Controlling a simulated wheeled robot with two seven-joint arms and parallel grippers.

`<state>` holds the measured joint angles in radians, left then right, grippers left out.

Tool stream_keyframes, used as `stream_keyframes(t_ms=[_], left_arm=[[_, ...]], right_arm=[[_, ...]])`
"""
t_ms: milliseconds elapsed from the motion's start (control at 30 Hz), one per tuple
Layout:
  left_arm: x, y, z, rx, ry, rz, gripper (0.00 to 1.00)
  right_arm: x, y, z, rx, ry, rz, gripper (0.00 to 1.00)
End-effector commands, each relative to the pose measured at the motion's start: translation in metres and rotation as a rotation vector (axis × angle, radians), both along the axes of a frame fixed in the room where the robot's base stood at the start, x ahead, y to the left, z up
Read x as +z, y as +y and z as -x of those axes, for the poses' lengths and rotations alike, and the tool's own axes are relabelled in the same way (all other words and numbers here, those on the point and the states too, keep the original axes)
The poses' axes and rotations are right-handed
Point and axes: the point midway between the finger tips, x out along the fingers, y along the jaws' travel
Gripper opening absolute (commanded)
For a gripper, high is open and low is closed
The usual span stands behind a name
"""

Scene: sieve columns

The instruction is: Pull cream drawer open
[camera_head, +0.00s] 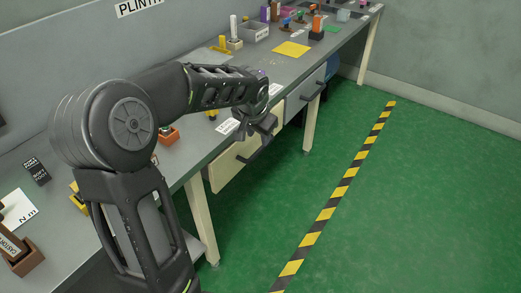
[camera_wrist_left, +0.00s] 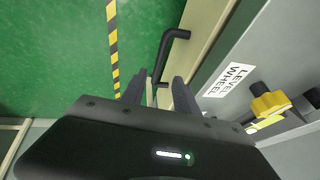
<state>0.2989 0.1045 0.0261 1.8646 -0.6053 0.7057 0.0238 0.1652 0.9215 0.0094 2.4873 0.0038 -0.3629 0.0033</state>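The cream drawer (camera_head: 229,172) sits under the front edge of the workbench, with a dark bar handle (camera_head: 252,153) on its front. In the left wrist view the cream front (camera_wrist_left: 205,35) runs down the picture beside the black handle (camera_wrist_left: 167,52). My left gripper (camera_head: 264,132) is at the drawer's front, near the handle. In the wrist view its two fingers (camera_wrist_left: 160,88) are apart, with the lower end of the handle showing between their tips. Contact with the handle cannot be told. My right gripper is not in view.
A grey drawer (camera_head: 303,95) with a dark handle is farther along the bench. The green floor (camera_head: 290,180) before the drawer is clear, with a striped tape line (camera_head: 340,190).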

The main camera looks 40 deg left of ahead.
Motion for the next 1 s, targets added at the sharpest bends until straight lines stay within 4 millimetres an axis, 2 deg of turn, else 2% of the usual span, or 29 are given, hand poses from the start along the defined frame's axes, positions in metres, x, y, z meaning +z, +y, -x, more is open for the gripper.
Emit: stream_keyframes(t_ms=[367, 800, 1000], left_arm=[[-0.006, 0.000, -0.002, -0.001, 0.001, 0.003, 0.36], [-0.063, 0.010, -0.024, 0.000, 0.002, 0.004, 0.36], [-0.073, 0.013, -0.029, 0.000, 0.001, 0.004, 0.36]], right_arm=[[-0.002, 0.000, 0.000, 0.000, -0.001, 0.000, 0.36], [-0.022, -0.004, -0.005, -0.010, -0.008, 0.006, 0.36], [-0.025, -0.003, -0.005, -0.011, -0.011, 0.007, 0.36]])
